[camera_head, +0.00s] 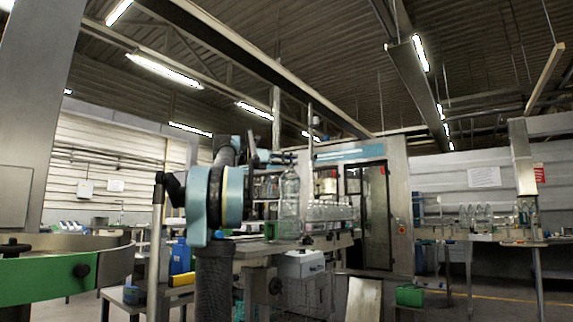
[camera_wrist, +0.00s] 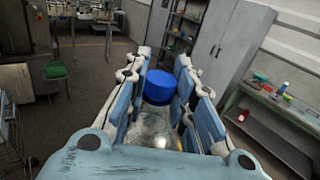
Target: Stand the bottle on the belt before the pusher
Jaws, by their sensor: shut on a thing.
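My gripper (camera_wrist: 162,68) is shut on a clear bottle (camera_wrist: 152,128) with a blue cap (camera_wrist: 159,87). The bottle lies between its blue-padded fingers, partly hidden by them. In the head view my gripper (camera_head: 266,157) is small and partly hidden behind my arm. A tall clear bottle (camera_head: 289,202) shows upright just right of it, above the near conveyor's edge. I cannot tell from this view whether its base touches anything. The belt surface and the pusher are not clearly visible.
Several clear bottles (camera_head: 329,213) stand in a row behind, before a grey machine cabinet (camera_head: 397,210). More bottles stand on a conveyor (camera_head: 490,238) at right.

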